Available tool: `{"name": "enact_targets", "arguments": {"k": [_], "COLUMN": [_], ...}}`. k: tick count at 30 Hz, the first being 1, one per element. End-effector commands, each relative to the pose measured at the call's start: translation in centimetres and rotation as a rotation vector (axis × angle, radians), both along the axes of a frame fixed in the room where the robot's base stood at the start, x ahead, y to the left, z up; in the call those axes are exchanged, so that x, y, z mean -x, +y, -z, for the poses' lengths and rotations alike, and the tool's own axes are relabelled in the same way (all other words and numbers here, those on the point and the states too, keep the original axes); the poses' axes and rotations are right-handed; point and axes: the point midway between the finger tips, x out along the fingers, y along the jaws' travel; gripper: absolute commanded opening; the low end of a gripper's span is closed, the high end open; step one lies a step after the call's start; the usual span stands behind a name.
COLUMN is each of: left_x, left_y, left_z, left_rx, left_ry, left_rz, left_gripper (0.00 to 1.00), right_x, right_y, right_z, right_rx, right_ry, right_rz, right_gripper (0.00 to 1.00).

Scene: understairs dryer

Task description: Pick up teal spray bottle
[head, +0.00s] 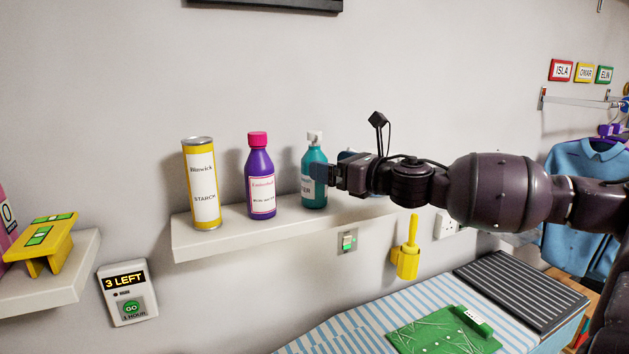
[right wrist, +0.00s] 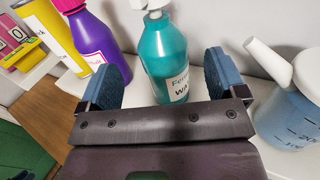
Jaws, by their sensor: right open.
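The teal spray bottle (head: 315,180) stands upright on a white wall shelf, with a white top and a label partly covered by my gripper. My right gripper (head: 323,173) reaches in from the right at the bottle's height. In the right wrist view the teal spray bottle (right wrist: 163,55) stands between the two blue-padded fingers of the right gripper (right wrist: 160,80). The fingers are open, with gaps visible on both sides of the bottle. My left gripper is in neither view.
A purple bottle (head: 260,178) and a yellow starch can (head: 201,185) stand left of the teal bottle on the shelf (head: 240,236). A blue jug with a white spout (right wrist: 290,115) stands close to the right finger.

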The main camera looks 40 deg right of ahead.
Motion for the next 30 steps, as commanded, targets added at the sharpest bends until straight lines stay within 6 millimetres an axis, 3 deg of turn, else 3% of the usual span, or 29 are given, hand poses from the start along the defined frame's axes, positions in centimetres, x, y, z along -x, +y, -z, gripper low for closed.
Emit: {"name": "enact_targets", "arguments": {"k": [30], "left_x": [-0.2], "left_y": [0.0], "left_z": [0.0], "left_rx": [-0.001], "left_ry": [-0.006], "left_rz": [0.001], "left_gripper": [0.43], "right_x": [-4.9], "right_y": [0.5], "right_z": [0.1], "right_rx": [0.001], "right_ry": [-0.001], "right_rz": [-0.001], "right_gripper": [0.9]}}
